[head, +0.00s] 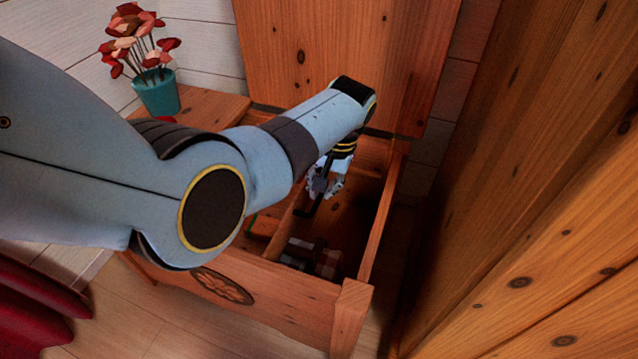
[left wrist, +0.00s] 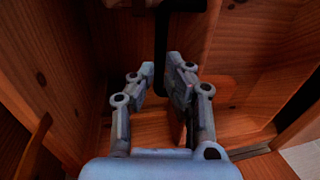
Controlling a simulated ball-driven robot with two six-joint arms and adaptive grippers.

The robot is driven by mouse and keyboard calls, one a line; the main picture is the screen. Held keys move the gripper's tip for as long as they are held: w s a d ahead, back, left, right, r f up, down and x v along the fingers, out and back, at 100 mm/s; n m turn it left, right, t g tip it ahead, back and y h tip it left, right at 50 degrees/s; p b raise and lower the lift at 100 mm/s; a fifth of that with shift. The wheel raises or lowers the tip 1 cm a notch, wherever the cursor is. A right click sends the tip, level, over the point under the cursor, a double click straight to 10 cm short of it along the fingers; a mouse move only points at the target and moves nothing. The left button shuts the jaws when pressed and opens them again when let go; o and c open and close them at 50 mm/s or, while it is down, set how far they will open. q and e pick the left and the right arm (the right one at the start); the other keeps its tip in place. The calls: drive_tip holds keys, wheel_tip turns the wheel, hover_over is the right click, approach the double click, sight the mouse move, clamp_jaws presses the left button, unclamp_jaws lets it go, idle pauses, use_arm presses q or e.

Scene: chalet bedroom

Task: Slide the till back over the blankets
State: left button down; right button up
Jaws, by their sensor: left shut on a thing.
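The till (head: 284,226) is a wooden tray inside the open chest, toward its left side; my arm hides much of it. A black handle (head: 307,209) shows at its right side. The plaid blankets (head: 312,256) lie low in the chest, to the right of the till, in shadow and partly uncovered. My left gripper (head: 324,188) reaches down into the chest and is shut on the black handle. In the left wrist view the handle (left wrist: 160,45) is a dark bar running between the fingers (left wrist: 165,85). My right gripper is out of view.
The chest's lid (head: 335,60) stands open at the back. Its front wall (head: 275,285) and right wall (head: 382,225) enclose the arm's reach. A teal pot of red flowers (head: 157,92) stands at the left. A large wooden piece (head: 530,200) fills the right side.

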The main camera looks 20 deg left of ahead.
use_arm(q)
drive_tip(key=shift+d, duration=0.3)
drive_tip(key=c, duration=1.4)
unclamp_jaws()
drive_tip(key=shift+d, duration=0.1)
drive_tip(key=r, duration=0.5)
drive_tip(key=d+r, duration=0.1)
drive_tip(key=r, duration=0.1)
drive_tip(key=shift+w+r, duration=0.1)
drive_tip(key=shift+r, duration=0.1)
